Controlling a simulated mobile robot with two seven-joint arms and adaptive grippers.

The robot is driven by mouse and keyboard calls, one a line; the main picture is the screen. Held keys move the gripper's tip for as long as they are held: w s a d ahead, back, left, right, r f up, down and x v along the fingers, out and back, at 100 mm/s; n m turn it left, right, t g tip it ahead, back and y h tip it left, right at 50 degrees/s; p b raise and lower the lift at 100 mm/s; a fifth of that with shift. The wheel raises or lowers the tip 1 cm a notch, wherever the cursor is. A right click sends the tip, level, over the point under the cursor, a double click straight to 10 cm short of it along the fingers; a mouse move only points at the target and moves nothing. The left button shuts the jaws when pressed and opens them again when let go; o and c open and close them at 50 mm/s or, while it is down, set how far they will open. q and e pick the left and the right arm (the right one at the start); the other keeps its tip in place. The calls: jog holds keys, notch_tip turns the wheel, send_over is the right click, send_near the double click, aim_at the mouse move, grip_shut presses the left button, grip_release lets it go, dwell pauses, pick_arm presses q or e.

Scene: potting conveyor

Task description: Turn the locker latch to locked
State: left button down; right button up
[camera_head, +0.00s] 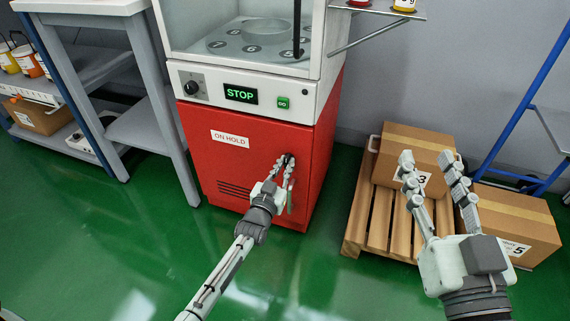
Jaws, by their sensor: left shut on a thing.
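The red locker (225,170) with an "ON HOLD" label (230,138) forms the lower part of the machine. Its door is closed. My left gripper (286,162) is at the right side of the door, shut on the latch. The latch is mostly hidden behind the fingers, so its angle cannot be told. A pale green vertical strip (290,197) shows just below the fingers. My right gripper (428,160) is open and empty, in front of the boxes at the right.
Above the locker is a panel with a black knob (190,88), a "STOP" display (240,93) and a green button (283,102). A wooden pallet (382,222) with cardboard boxes (400,145) stands at the right. A grey bench (150,90) stands at the left. The green floor in front is clear.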

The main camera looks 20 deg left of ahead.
pick_arm(q)
jog(key=shift+w+r+n, duration=0.15)
jog(key=shift+r+n, duration=0.1)
jog(key=shift+n, duration=0.15)
pick_arm(e)
jog(key=shift+w+d+f, duration=0.1)
jog(key=shift+d+f, duration=0.05)
jog(key=shift+f, duration=0.2)
pick_arm(q)
jog(key=c, duration=1.6)
grip_release()
jog(key=shift+o, duration=0.2)
jog(key=shift+f, duration=0.1)
pick_arm(e)
jog(key=shift+f, duration=0.1)
pick_arm(q)
jog(key=s, duration=0.7)
jog(key=shift+s, duration=0.3)
jog(key=shift+a+f, duration=0.1)
